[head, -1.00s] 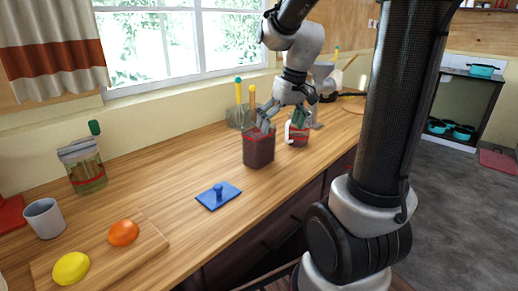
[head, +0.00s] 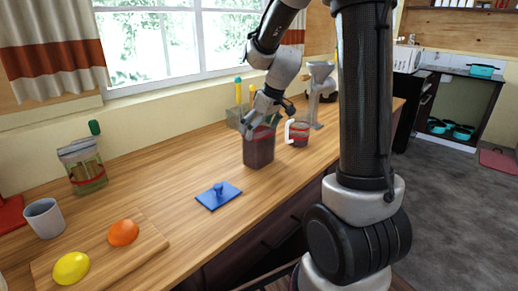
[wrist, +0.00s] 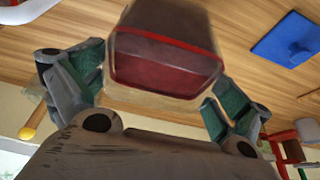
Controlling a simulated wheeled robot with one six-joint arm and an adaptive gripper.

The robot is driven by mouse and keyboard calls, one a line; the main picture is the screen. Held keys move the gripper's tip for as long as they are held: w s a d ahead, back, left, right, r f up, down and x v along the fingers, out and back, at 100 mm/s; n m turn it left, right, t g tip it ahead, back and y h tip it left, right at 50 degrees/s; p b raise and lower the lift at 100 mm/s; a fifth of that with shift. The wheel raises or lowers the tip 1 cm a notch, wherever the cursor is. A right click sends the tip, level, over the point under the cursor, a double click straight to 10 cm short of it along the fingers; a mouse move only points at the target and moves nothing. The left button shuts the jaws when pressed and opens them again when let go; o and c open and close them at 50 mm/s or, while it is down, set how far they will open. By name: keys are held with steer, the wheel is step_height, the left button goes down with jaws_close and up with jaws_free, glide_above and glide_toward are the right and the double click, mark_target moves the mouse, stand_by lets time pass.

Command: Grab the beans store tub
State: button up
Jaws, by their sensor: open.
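The tub (head: 259,150), which I take for the beans store tub, is clear-sided with dark red contents and stands open on the wooden counter. In the wrist view the tub (wrist: 165,62) shows large, with a red band, between my fingers. My gripper (head: 264,120) is at the top of the tub in the head view. In the wrist view my gripper (wrist: 155,92) is open, one finger on each side of the tub. I cannot tell whether the fingers touch it.
A blue lid with a knob (head: 218,195) lies in front of the tub. A red-banded jug with a white handle (head: 299,133) stands close on the right. Utensils (head: 239,98) stand behind. A grey cup (head: 44,218) and a board with fruit (head: 150,240) are at left.

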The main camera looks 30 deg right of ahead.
steer(key=c, duration=1.7)
steer(key=shift+r, duration=0.1)
